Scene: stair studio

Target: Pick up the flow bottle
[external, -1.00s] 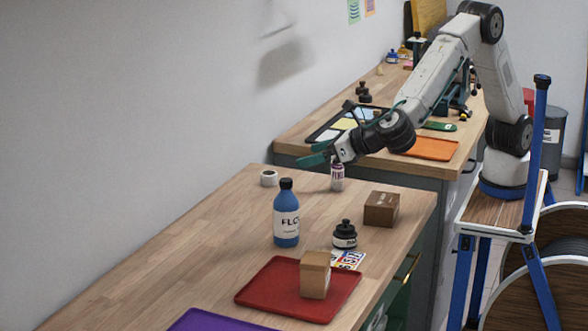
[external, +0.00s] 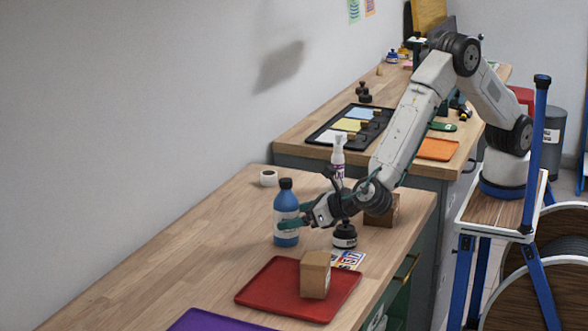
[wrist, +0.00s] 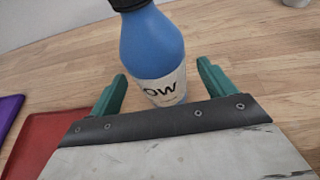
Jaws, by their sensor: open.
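The flow bottle (external: 287,203) is blue with a dark cap and a white label, and stands upright on the near wooden bench. In the wrist view the bottle (wrist: 152,45) stands just beyond and between the two green fingers, with "OW" readable on its label. My gripper (external: 291,222) is open and low beside the bottle, on its right side in the external view. In the wrist view my gripper's fingertips (wrist: 161,72) are spread on either side of the bottle's lower part. I cannot tell whether either finger touches it.
A dark small bottle (external: 344,236) and a brown box (external: 390,214) are under or beside my wrist. A white spray bottle (external: 338,160) stands behind. A red tray (external: 262,288) holds a cardboard box (external: 315,274). A tape roll (external: 268,178) lies behind. The bench's left is clear.

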